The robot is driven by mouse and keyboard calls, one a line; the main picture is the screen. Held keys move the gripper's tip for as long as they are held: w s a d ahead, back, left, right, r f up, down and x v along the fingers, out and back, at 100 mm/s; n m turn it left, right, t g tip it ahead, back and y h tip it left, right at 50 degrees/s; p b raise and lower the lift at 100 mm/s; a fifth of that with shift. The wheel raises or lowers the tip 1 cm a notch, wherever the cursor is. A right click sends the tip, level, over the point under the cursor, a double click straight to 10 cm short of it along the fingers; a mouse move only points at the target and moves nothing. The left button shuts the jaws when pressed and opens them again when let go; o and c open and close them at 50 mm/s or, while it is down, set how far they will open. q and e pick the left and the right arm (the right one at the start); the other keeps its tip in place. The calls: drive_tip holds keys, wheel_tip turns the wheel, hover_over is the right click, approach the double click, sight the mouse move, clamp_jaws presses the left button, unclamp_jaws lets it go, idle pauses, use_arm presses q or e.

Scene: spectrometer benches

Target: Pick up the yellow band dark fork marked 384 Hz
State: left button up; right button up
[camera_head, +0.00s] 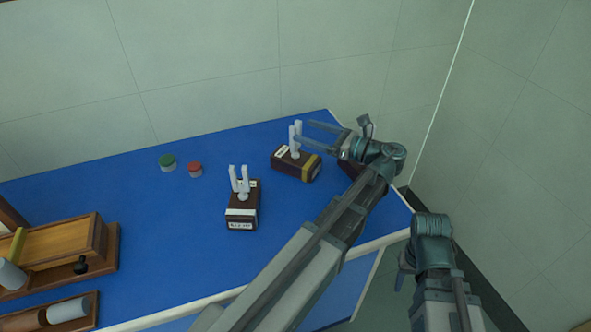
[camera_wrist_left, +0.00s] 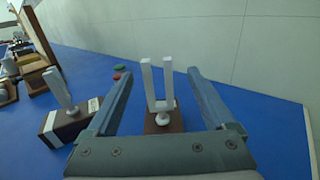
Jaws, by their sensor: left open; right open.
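The yellow band fork is a pale two-pronged fork (camera_head: 295,138) upright on a dark brown block (camera_head: 285,161) with a yellow band, towards the right of the blue bench. Its marking is too small to read. My left gripper (camera_head: 302,131) is open at the fork's prongs, coming from the right. In the left wrist view the fork (camera_wrist_left: 158,85) shows between the open fingers (camera_wrist_left: 160,74), with a gap on both sides; its block is partly hidden by the gripper. My right gripper (camera_head: 404,272) hangs low at the right, away from the bench, its fingers barely visible.
A second pale fork on a white-banded dark block (camera_head: 241,216) stands nearer and to the left. A green-topped jar (camera_head: 167,163) and a red-topped jar (camera_head: 195,169) stand further left. A wooden box (camera_head: 65,245) is at the far left. A wall runs behind the bench.

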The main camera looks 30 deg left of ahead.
use_arm(q)
wheel_tip(320, 180, down, 3)
drive_tip(key=shift+r+b, duration=0.15)
drive_tip(key=shift+b, duration=0.65)
use_arm(e)
wheel_tip(320, 180, down, 3)
drive_tip(key=shift+r, duration=0.15)
use_arm(q)
hover_over(287, 153)
drive_tip(key=shift+a, duration=0.1)
clamp_jaws()
